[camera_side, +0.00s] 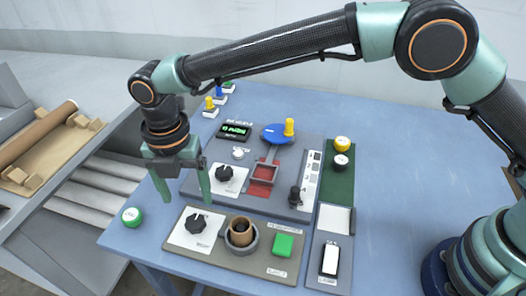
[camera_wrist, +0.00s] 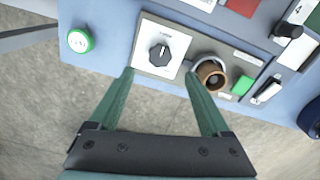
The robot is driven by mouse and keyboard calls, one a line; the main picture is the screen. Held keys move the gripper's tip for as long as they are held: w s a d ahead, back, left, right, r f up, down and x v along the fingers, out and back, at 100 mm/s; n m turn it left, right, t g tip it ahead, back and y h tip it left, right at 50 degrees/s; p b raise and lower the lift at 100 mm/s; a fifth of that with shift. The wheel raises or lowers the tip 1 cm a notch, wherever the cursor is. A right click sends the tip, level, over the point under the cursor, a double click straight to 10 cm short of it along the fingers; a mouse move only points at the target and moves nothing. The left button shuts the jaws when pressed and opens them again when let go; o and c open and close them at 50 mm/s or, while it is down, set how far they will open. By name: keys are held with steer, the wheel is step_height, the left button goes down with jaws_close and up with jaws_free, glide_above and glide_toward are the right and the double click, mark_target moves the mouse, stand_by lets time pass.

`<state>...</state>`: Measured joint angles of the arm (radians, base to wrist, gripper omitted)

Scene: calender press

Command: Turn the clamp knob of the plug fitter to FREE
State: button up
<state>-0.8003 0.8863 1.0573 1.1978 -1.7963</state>
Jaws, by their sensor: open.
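The plug fitter's panel (camera_side: 218,258) lies at the front of the blue table. Its black clamp knob (camera_side: 195,223) sits on a white square plate at the panel's left; it also shows in the wrist view (camera_wrist: 160,53). The plate's lettering and the knob's setting are too small to read. A brown hollow plug (camera_side: 240,232) stands in a dark ring right of the knob. My gripper (camera_side: 187,201) is open and empty, pointing down above the knob. In the wrist view its fingertips (camera_wrist: 159,72) lie either side of the knob's near side, apart from it.
A green square button (camera_side: 283,244) is right of the plug. A second black knob (camera_side: 224,173) is on the grey panel behind. A round green button (camera_side: 131,216) sits at the table's left edge. A white rocker switch (camera_side: 330,260) stands further right.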

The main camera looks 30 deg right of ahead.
steer(key=shift+r, duration=2.2)
steer(key=w+d+r+m+t+y, duration=0.1)
steer(key=d+r+m, duration=0.55)
steer(key=d, duration=0.35)
steer(key=w+d+r+m+t, duration=0.1)
steer(key=d+r+m, duration=0.5)
steer(key=d, duration=0.4)
steer(key=s+d+f+m+t, duration=0.1)
steer(key=s+d+m, duration=0.4)
steer(key=d+m, duration=0.3)
steer(key=s+d+f+m+t+h, duration=0.1)
steer(key=s+d+m+t, duration=0.1)
steer(key=s+d+m, duration=0.4)
steer(key=d+m, duration=0.3)
steer(key=d, duration=0.2)
steer(key=shift+s+f+t, duration=0.25)
steer(key=shift+f+t, duration=0.05)
